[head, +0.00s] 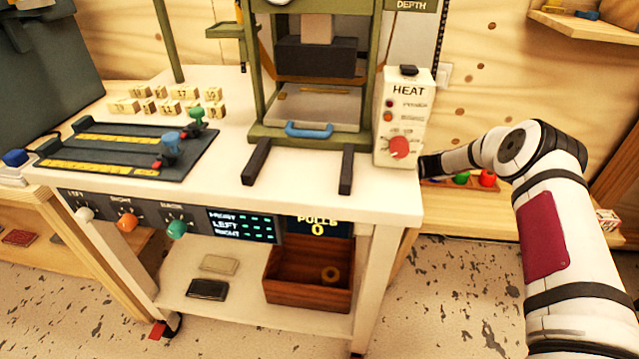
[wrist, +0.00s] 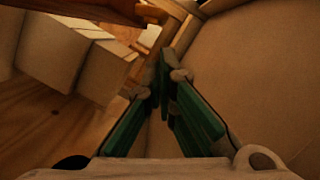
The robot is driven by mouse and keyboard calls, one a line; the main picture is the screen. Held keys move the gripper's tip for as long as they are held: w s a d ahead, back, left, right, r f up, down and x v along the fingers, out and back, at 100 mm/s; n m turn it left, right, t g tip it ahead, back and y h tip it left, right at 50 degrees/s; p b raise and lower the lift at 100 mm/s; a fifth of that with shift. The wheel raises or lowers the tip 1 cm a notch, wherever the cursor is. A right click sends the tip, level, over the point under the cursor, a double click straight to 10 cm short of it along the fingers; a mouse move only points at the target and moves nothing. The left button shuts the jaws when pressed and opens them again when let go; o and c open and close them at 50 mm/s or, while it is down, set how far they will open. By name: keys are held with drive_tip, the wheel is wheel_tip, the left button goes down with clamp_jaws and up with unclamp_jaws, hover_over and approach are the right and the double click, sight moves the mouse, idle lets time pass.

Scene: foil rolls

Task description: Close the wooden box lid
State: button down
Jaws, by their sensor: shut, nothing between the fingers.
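My gripper (wrist: 165,78) shows in the wrist view with its green fingers together at the tips and nothing between them. In the head view my arm reaches to the right side of the white bench, and its end is hidden beside the HEAT box.
The HEAT box (head: 403,120) and a green press frame (head: 262,128) stand on the bench (head: 300,190). Red and green round objects (head: 487,178) lie on a low wooden ledge behind my arm. Pale blocks (wrist: 65,48) fill the wrist view's left. Speckled floor is clear in front.

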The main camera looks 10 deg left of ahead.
drive_tip(key=b+x, duration=0.1)
drive_tip(key=x, duration=0.8)
drive_tip(key=shift+s, duration=0.15)
drive_tip(key=s+f+n+p, duration=0.2)
drive_tip(key=s+f, duration=0.3)
drive_tip(key=s, duration=0.7)
drive_tip(key=shift+a+f+n+t+h+p, duration=0.2)
drive_tip(key=shift+a+n+t+h+p, duration=0.1)
drive_tip(key=shift+p, duration=0.5)
drive_tip(key=shift+d, duration=0.2)
